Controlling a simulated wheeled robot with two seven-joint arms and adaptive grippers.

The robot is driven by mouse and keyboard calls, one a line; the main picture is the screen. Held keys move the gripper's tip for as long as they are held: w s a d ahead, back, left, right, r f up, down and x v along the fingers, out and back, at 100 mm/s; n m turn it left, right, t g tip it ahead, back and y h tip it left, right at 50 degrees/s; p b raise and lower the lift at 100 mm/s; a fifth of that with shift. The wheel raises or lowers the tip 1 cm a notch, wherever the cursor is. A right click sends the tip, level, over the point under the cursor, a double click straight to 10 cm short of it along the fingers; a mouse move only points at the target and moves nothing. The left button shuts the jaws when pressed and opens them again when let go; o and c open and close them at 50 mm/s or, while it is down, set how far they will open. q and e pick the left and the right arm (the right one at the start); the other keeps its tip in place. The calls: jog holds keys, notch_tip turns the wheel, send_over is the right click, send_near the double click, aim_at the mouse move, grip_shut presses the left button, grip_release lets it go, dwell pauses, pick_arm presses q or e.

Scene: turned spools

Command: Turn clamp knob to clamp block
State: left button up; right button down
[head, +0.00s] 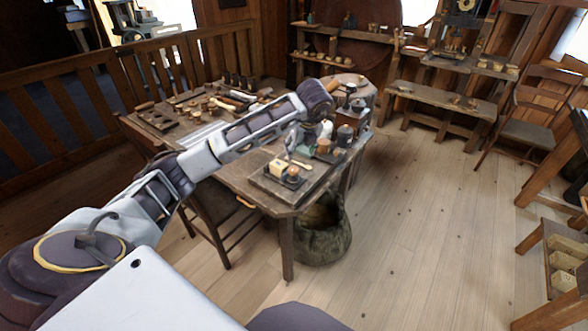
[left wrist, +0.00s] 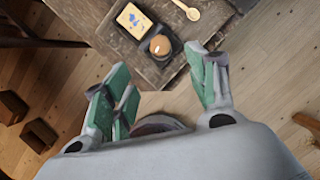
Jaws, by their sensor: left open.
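A pale yellow block (head: 277,168) with blue markings sits in a dark holder near the table's front corner; it also shows in the left wrist view (left wrist: 134,20). Beside it is a round brown knob (head: 293,171) on a dark base, seen from above in the left wrist view (left wrist: 160,45). I cannot tell whether the block is gripped by the clamp. My left gripper (head: 309,138) is open, its green-padded fingers (left wrist: 165,84) apart with nothing between them. In the left wrist view the knob lies beyond the fingertips, untouched. My right gripper is not in view.
A wooden spoon (left wrist: 207,10) lies close to the knob. The wooden table (head: 225,172) carries many small turned pieces and tools at the back left. Pots and jars (head: 345,135) crowd its right side. A woven basket (head: 322,235) stands below.

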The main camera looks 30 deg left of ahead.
aim_at(294, 168)
pick_arm(q)
jog(key=shift+f, duration=0.2)
jog(key=x, duration=1.2)
jog(key=shift+a+f, duration=0.1)
jog(key=shift+f, duration=0.05)
jog(key=shift+w+a+f, duration=0.15)
jog(key=shift+w+f, duration=0.05)
jog(key=shift+f, duration=0.3)
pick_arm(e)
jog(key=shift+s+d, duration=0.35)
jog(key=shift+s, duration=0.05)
pick_arm(q)
jog(key=c, duration=1)
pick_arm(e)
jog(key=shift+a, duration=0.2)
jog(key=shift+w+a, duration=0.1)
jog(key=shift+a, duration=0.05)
